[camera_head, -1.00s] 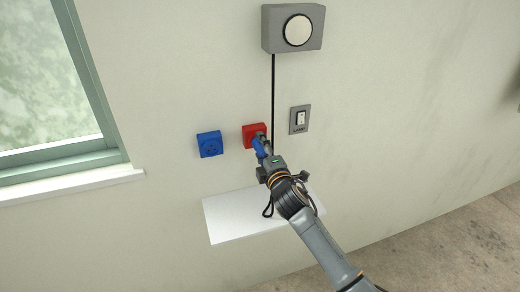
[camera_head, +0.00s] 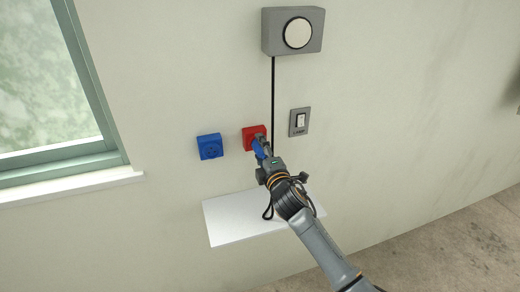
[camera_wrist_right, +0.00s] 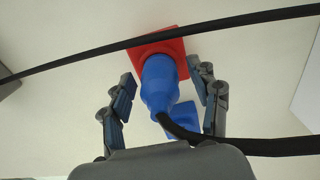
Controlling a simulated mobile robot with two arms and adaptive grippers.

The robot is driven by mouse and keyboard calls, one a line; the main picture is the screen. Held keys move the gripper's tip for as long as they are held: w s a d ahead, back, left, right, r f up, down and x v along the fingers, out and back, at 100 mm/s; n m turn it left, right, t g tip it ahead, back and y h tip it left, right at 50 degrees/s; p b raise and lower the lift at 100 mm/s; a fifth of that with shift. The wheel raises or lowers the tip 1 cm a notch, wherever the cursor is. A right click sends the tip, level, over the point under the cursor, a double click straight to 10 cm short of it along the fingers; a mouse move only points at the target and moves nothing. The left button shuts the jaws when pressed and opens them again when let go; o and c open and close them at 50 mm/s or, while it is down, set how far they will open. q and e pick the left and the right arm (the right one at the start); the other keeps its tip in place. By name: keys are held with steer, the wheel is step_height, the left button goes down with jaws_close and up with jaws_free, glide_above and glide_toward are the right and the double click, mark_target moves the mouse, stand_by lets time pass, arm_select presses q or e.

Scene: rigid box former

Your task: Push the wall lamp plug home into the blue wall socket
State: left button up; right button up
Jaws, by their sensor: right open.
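The blue lamp plug (camera_head: 259,149) is at the red wall socket (camera_head: 254,136). In the right wrist view the plug (camera_wrist_right: 160,85) stands with its front against the red socket (camera_wrist_right: 172,43), its black cord leaving the back end. My right gripper (camera_head: 261,151) is around the plug; in the wrist view its fingers (camera_wrist_right: 166,80) stand open with gaps on both sides. The blue wall socket (camera_head: 209,146) is left of the red one and empty; part of it shows behind the cord in the wrist view (camera_wrist_right: 186,120). My left gripper is not in view.
A grey wall lamp (camera_head: 292,30) hangs above, with a black cable (camera_head: 273,95) running down. A lamp switch (camera_head: 299,121) is right of the red socket. A white shelf (camera_head: 228,217) juts out below. A window (camera_head: 50,80) is at left. The wall around the blue socket is clear.

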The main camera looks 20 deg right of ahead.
stand_by(0.3)
jaws_close()
stand_by(0.3)
steer(key=shift+s, duration=0.1)
steer(key=shift+s+f+p, duration=0.1)
steer(key=shift+s+p, duration=0.1)
steer(key=shift+p, duration=0.15)
steer(key=shift+s+r, duration=0.2)
steer(key=shift+s, duration=0.5)
steer(key=shift+s+d+p, duration=0.15)
steer(key=shift+s+p, duration=0.75)
steer(key=shift+s, duration=1.1)
steer(key=shift+f, duration=0.1)
